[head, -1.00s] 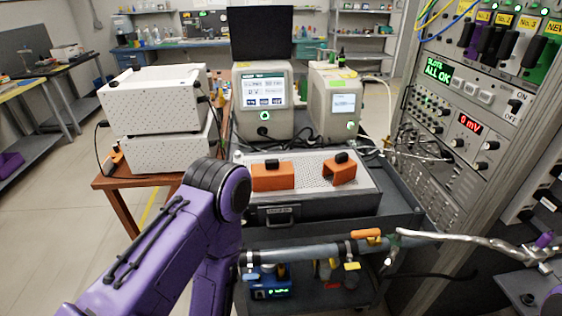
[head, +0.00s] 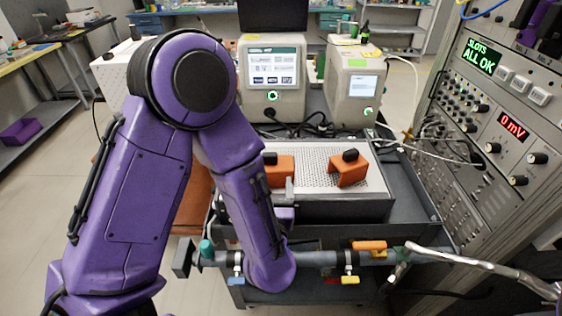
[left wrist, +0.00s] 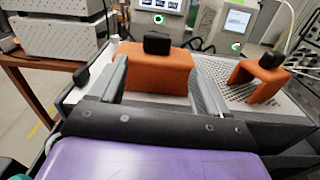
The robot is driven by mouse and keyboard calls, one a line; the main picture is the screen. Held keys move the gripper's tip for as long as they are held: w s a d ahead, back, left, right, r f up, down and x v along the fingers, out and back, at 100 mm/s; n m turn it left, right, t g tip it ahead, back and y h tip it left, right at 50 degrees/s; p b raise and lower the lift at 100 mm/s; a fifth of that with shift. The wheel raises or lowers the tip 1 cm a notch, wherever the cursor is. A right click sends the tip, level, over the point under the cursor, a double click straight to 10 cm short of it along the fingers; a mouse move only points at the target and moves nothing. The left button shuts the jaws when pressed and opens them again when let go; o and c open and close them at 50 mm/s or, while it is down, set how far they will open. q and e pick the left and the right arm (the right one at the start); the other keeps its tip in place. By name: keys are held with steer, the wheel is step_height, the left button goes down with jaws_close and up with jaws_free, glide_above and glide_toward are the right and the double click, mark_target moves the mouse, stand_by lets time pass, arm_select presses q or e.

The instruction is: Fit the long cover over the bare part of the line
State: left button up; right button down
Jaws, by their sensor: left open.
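The long orange cover (head: 281,174) with a black knob (left wrist: 157,43) sits on the perforated top of the grey box, partly hidden by my left arm in the head view. My left gripper (left wrist: 159,68) is open and empty, its two fingers pointing toward the long cover, which shows between them; contact cannot be told. A shorter orange cover (head: 349,172) with a black knob stands to the right, also in the left wrist view (left wrist: 258,80). The line (head: 318,258) is a grey pipe along the cart's front. My left forearm hides part of it. My right gripper is not in view.
The line carries an orange handle (head: 369,246), a yellow-handled clamp (head: 350,280) and a teal cap (head: 206,248). Two instruments with screens (head: 272,75) stand behind the covers. A rack panel (head: 500,120) rises at the right.

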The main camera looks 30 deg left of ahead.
mark_target(269, 160)
arm_select(q)
steer(key=shift+n, duration=0.4)
steer(key=w+a+p, duration=0.1)
steer(key=w+a+r+p, duration=0.1)
steer(key=w, duration=0.1)
steer(key=shift+a, duration=0.15)
steer(key=shift+w+a, duration=0.1)
steer(key=shift+a, duration=0.2)
steer(key=p+x, duration=0.2)
steer(key=x, duration=0.3)
steer(key=shift+w+f, duration=0.1)
steer(key=shift+w, duration=0.35)
steer(key=shift+a, duration=0.15)
steer(key=shift+s, duration=0.1)
steer(key=shift+c, duration=0.3)
steer(key=c, duration=1.1)
